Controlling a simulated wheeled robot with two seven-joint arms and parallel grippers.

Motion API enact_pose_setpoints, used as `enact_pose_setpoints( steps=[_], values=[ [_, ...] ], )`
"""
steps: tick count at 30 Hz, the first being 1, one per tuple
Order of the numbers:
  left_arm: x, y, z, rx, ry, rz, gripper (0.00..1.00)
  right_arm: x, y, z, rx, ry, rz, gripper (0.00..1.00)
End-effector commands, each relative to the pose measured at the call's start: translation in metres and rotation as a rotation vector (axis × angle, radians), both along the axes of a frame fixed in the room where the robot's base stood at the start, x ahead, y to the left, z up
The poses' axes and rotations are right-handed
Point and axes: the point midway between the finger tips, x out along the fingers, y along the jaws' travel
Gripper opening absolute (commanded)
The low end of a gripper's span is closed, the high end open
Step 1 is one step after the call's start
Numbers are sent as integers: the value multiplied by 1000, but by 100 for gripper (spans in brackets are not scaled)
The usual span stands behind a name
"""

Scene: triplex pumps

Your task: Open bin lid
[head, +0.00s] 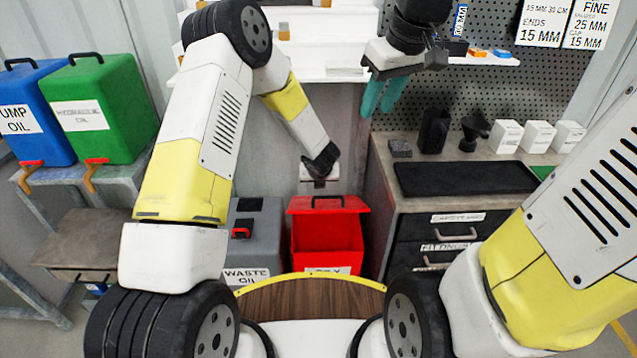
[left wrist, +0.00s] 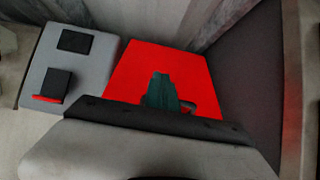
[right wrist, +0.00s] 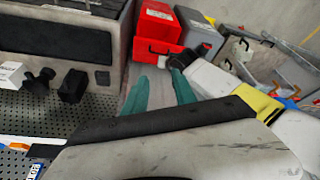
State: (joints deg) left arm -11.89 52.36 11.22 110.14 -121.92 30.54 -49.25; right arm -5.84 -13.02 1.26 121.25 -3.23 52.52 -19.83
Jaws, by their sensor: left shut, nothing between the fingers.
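The red bin (head: 327,240) stands on the floor between the grey waste oil bin and the drawer cabinet. My right gripper (head: 380,96) is open and empty, raised above the workbench's left end. The red bin also shows in the right wrist view (right wrist: 152,32).
The grey waste oil bin (head: 260,240) stands close on the left of the red bin. The cabinet (head: 438,225) stands close on the right, with a black mat (head: 465,178) and white boxes (head: 537,136) on top. Blue (head: 35,90) and green (head: 110,95) oil containers stand at left.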

Motion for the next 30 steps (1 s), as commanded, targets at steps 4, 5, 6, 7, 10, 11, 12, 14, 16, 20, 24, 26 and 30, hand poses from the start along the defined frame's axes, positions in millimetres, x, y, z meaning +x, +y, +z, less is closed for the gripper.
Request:
enact_pose_setpoints(
  steps=[4, 5, 6, 7, 10, 11, 12, 14, 16, 20, 24, 26, 30],
  values=[
    [1, 0, 1, -1, 0, 1, 0, -8, -1, 1, 11, -8, -21, 33],
    [1, 0, 1, -1, 0, 1, 0, -9, -1, 1, 13, -11, -26, 33],
    [1, 0, 1, -1, 0, 1, 0, -11, -1, 2, 16, -13, -32, 33],
    [2, 0, 2, -1, 0, 1, 0, -12, -2, 2, 18, -14, -36, 33],
    [2, 0, 2, -1, 0, 1, 0, -17, -2, 2, 26, -19, -51, 33],
    [3, 0, 2, -1, 0, 1, 0, -19, -2, 2, 28, -21, -54, 33],
    [3, 0, 2, -1, 0, 1, 0, -20, -3, 3, 30, -23, -59, 33],
    [3, 0, 3, 0, -1, 0, 0, -23, -3, 2, 34, -25, -67, 33],
    [4, 0, 3, 0, -1, 0, 0, -26, -3, 2, 39, -27, -76, 33],
    [5, 0, 4, 1, -1, -1, 0, -31, -4, 3, 48, -33, -92, 33],
    [6, 0, 5, 1, -1, -1, 0, -37, -4, 3, 57, -39, -109, 33],
    [6, 0, 5, 1, -1, -1, 0, -39, -5, 3, 61, -43, -117, 33],
    [7, 0, 6, 0, -1, 0, 0, -45, -5, 3, 71, -49, -132, 33]
  ],
)
